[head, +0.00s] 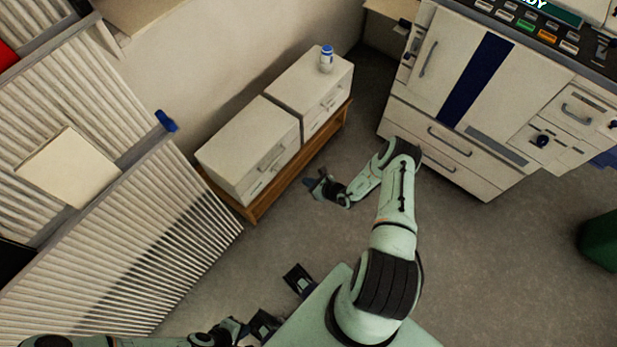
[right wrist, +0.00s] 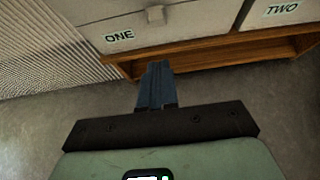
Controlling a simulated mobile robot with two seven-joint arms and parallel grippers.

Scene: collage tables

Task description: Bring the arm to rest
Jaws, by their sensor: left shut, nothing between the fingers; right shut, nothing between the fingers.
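My right gripper (head: 318,186) is raised in front of the low wooden bench in the head view, its arm bent at the elbow. In the right wrist view its fingers (right wrist: 156,86) are together with nothing between them, pointing toward the bench. My left gripper (head: 238,328) is low at the bottom of the head view, beside my base. It is shut and holds nothing visible. Part of the left arm is cut off by the lower frame edge.
Two white drawer boxes (head: 246,150) stand on the wooden bench (head: 252,212); the wrist view shows labels ONE and TWO. A bottle (head: 326,58) stands on the farther box. A large copier (head: 470,90) is at upper right, a slatted shutter (head: 120,250) at left.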

